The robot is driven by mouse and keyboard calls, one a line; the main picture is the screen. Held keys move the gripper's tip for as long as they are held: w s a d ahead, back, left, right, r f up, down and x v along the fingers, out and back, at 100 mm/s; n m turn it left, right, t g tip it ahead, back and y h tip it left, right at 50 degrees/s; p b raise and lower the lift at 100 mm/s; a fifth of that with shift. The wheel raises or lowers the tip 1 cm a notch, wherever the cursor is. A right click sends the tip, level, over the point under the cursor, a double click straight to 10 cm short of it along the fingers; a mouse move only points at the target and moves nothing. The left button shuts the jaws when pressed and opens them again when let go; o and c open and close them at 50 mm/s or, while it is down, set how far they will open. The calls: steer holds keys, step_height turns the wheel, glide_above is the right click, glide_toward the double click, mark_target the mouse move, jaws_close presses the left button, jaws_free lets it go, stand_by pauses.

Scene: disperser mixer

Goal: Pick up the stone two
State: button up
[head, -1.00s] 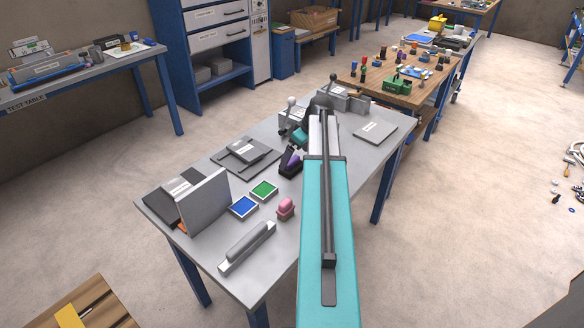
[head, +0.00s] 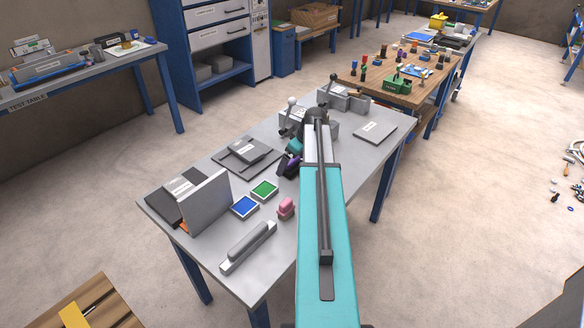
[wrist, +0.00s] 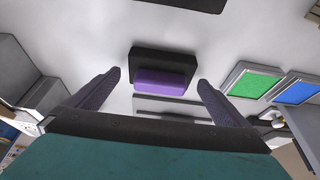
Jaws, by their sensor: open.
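A black block with a purple block on its near side (wrist: 165,72) lies on the grey table, centred between my fingers in the wrist view. It is likely the stone, but no label on it is readable. My gripper (wrist: 159,78) is open, with one dark purple finger on each side of the block and a visible gap to both. The fingers do not appear to touch it. In the head view my gripper (head: 293,160) is low over the middle of the table, and the dark block is partly hidden there by the fingers.
A green pad (head: 264,190) and a blue pad (head: 244,207) lie nearby. A pink item (head: 286,208), a long grey bar (head: 248,246) and an upright grey panel (head: 206,201) stand towards the front. A dark-railed plate (head: 246,153) lies left. Lever-handled grey machines (head: 290,118) stand behind.

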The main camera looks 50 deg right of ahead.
mark_target(292, 160)
steer(key=c, duration=1.4)
steer(key=shift+o, duration=0.2)
steer(key=shift+r, duration=0.2)
steer(key=shift+r+b, duration=1.15)
steer(key=shift+r, duration=3.7)
